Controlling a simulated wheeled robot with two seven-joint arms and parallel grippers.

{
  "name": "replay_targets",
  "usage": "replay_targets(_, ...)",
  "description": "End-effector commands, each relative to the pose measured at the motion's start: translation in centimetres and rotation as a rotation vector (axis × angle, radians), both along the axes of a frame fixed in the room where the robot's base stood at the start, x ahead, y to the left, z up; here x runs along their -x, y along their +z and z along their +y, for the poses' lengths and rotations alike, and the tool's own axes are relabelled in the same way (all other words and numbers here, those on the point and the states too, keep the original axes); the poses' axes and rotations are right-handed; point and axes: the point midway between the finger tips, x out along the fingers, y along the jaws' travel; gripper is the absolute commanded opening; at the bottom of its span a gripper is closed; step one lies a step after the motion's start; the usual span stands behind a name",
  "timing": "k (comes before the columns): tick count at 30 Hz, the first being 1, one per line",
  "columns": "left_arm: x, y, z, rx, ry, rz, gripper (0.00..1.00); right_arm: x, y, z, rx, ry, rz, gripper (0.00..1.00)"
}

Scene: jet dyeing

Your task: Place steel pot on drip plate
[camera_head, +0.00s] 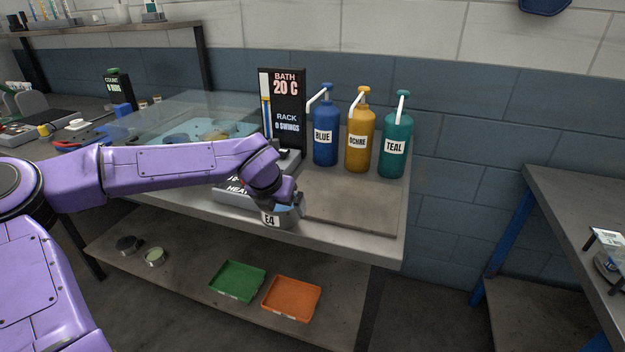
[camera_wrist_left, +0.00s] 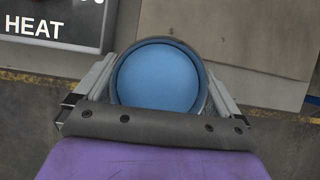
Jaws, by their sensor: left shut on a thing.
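The steel pot (camera_head: 271,219), labelled E4, is at the bench's front edge in the head view. In the left wrist view the round pot (camera_wrist_left: 160,78) shows from above with blue inside. My left gripper (camera_head: 283,208) is shut on it, one finger along each side in the wrist view. The drip plate appears to be the flat grey-brown plate (camera_head: 352,203) on the bench, just right of the pot; its corner shows at the upper right in the wrist view (camera_wrist_left: 228,35). I cannot tell the pot's exact height above the bench. My right gripper is not in view.
Blue (camera_head: 325,146), ochre (camera_head: 359,152) and teal (camera_head: 394,158) pump bottles stand behind the plate. A bath display (camera_head: 285,105) stands left of them. The heater (camera_head: 232,198) is left of the pot. Green (camera_head: 238,281) and orange (camera_head: 291,298) trays lie on the lower shelf.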

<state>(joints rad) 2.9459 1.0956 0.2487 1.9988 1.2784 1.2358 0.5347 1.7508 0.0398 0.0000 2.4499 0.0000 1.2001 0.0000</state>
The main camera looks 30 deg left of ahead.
Motion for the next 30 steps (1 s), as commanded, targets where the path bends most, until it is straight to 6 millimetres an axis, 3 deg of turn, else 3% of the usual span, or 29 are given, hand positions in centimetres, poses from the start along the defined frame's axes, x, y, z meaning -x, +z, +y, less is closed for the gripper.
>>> replay_targets(1,-0.9,-0.9,0.1,-0.014,-0.003,-0.003,0.45,0.1,-1.9,0.0,-0.001,0.000,0.001,0.43)
replay_targets(3,-2.3,-0.8,0.0,-0.015,-0.003,-0.014,0.45,0.1,-3.2,0.0,0.000,0.000,0.002,0.43)
replay_targets(6,-5.1,0.3,0.5,-0.006,-0.003,-0.007,0.45,0.1,-1.1,0.0,0.000,0.000,0.002,0.43)
replay_targets(13,-11.3,0.4,1.9,-0.007,-0.008,-0.011,0.45,0.0,0.8,0.0,-0.001,0.000,0.001,0.43)
replay_targets(20,-13.7,0.4,2.5,-0.006,-0.009,-0.013,0.45,0.0,1.4,0.0,-0.001,0.000,0.001,0.43)
replay_targets(26,-17.0,0.5,3.3,-0.007,-0.007,-0.014,0.45,0.0,2.7,0.0,0.000,0.000,0.001,0.43)
replay_targets(30,-16.8,-1.1,3.3,-0.005,-0.008,-0.013,0.46,0.0,3.0,0.0,-0.001,0.000,0.001,0.43)
